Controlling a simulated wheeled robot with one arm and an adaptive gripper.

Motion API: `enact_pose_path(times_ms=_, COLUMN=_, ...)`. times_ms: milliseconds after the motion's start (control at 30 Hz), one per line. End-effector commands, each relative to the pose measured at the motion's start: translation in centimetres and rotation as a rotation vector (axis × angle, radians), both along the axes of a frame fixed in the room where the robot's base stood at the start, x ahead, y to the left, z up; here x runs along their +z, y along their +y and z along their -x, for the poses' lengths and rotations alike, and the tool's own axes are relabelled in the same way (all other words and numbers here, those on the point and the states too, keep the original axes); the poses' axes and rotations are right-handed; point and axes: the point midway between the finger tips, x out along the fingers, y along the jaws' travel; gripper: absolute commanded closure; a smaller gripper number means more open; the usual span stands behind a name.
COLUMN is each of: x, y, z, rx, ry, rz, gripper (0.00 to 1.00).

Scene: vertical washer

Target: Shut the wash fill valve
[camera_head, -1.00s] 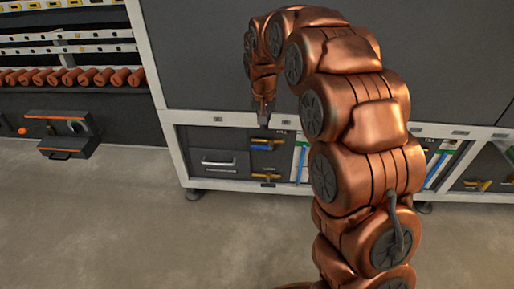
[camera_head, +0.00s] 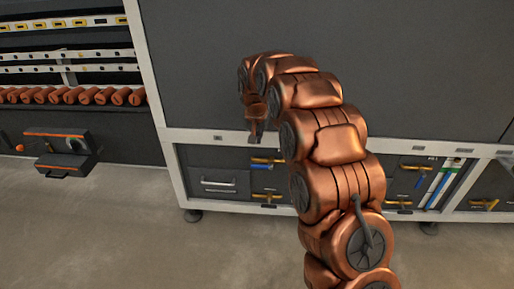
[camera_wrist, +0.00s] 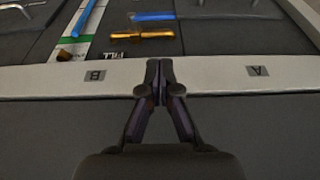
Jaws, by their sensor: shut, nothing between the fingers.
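My gripper (camera_head: 254,137) is shut and empty, in front of the white frame rail above the lower left panel. In the wrist view my gripper (camera_wrist: 158,80) has its fingertips together over the white rail, between the labels B and A. A yellow valve handle (camera_wrist: 142,34) lies crosswise beyond the fingertips, beside a FILL label (camera_wrist: 112,56) and a blue bar (camera_wrist: 152,16). The gripper is apart from the handle. In the head view a blue and yellow valve (camera_head: 264,162) sits on the left panel, below the gripper. My arm hides the part of the panel to its right.
Another yellow handle (camera_head: 268,196) sits lower on the panel, near a drawer (camera_head: 219,182) with a bar handle. A green and white gauge strip (camera_wrist: 82,32) stands beside the valve. More valves (camera_head: 415,168) are at right. The floor (camera_head: 100,235) is clear.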

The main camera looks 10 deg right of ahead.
Motion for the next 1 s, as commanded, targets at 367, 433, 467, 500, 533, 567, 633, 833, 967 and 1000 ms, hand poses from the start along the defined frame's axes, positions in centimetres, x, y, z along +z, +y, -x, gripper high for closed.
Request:
enact_pose_path(times_ms=367, x=-5.4, y=-0.4, z=-1.3, rx=0.000, ry=0.005, rz=0.001, gripper=1.00)
enact_pose_path(times_ms=433, x=-6.5, y=-0.6, z=-1.6, rx=0.000, ry=0.004, rz=0.001, gripper=1.00)
enact_pose_path(times_ms=467, x=-7.0, y=-0.6, z=-1.8, rx=0.000, ry=0.004, rz=0.001, gripper=1.00)
enact_pose_path(times_ms=500, x=-7.7, y=-0.7, z=-2.0, rx=0.000, ry=0.004, rz=0.001, gripper=1.00)
enact_pose_path(times_ms=533, x=-8.2, y=-0.7, z=-2.1, rx=0.000, ry=0.004, rz=0.001, gripper=1.00)
enact_pose_path(times_ms=567, x=-8.7, y=-0.8, z=-2.2, rx=0.000, ry=0.004, rz=0.001, gripper=1.00)
enact_pose_path(times_ms=633, x=-10.0, y=-0.9, z=-2.5, rx=0.000, ry=0.004, rz=0.000, gripper=1.00)
enact_pose_path(times_ms=833, x=-12.6, y=-0.9, z=-2.5, rx=0.000, ry=0.003, rz=0.000, gripper=1.00)
enact_pose_path(times_ms=967, x=-13.1, y=-0.9, z=-2.5, rx=0.000, ry=0.002, rz=0.000, gripper=1.00)
enact_pose_path(times_ms=1000, x=-13.1, y=-0.9, z=-2.5, rx=0.000, ry=0.001, rz=0.001, gripper=1.00)
